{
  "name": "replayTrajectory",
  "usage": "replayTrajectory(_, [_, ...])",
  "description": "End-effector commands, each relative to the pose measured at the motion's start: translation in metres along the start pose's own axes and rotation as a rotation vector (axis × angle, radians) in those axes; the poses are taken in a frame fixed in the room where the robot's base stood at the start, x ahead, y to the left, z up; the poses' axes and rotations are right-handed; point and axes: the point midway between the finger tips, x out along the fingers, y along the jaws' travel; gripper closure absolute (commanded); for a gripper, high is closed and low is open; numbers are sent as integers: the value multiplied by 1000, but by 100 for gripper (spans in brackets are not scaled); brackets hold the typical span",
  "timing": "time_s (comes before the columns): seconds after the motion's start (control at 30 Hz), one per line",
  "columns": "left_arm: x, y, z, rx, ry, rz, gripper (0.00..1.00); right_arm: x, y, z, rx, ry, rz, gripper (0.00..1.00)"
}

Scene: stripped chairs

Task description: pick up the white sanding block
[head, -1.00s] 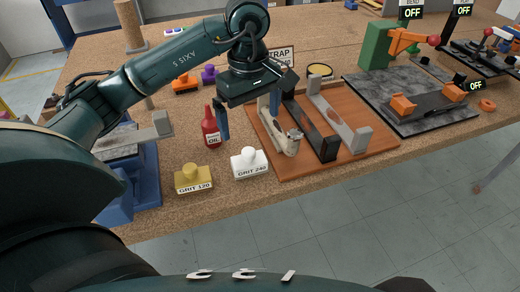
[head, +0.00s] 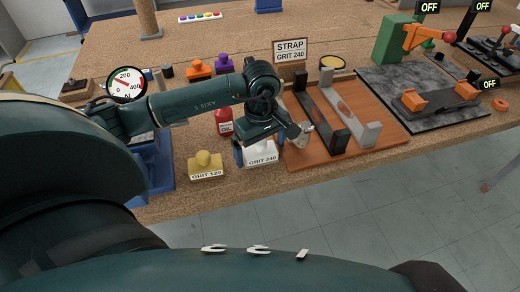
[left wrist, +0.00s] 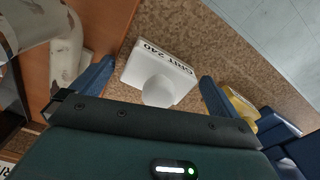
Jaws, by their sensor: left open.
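The white sanding block (head: 262,157), labelled GRIT 240, sits on the cork-coloured bench top beside the wooden board. In the left wrist view the white block (left wrist: 160,75) lies between the two blue fingers, its round knob towards the gripper. My left gripper (head: 258,152) is open over the block, one finger on each side; it also shows in the left wrist view (left wrist: 155,85). I cannot tell whether the fingers touch the block. The arm hides part of the block's top in the head view. My right gripper is not in view.
A yellow GRIT 120 block (head: 206,166) stands close on the left. A red oil bottle (head: 224,122) is behind the gripper. The wooden board (head: 385,140) with metal brackets is close on the right. The bench's front edge is near.

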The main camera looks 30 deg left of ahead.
Motion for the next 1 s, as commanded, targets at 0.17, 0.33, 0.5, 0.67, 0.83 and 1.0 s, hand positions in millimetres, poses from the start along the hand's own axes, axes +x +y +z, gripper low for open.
replayTrajectory(0.17, [1, 0, 0, 0, 0, 1, 0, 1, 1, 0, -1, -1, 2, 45])
replayTrajectory(0.33, [1, 0, 0, 0, 0, 1, 11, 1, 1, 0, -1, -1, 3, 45])
replayTrajectory(0.5, [1, 0, 0, 0, 0, 1, 25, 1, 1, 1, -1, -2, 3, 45])
replayTrajectory(0.67, [1, 0, 0, 0, 0, 1, 38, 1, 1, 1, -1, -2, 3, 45])
replayTrajectory(0.83, [0, 0, 0, 0, 0, 2, 42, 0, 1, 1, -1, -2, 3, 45])
replayTrajectory(1.0, [-5, 1, 0, 0, 1, 4, 42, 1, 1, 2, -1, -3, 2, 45])
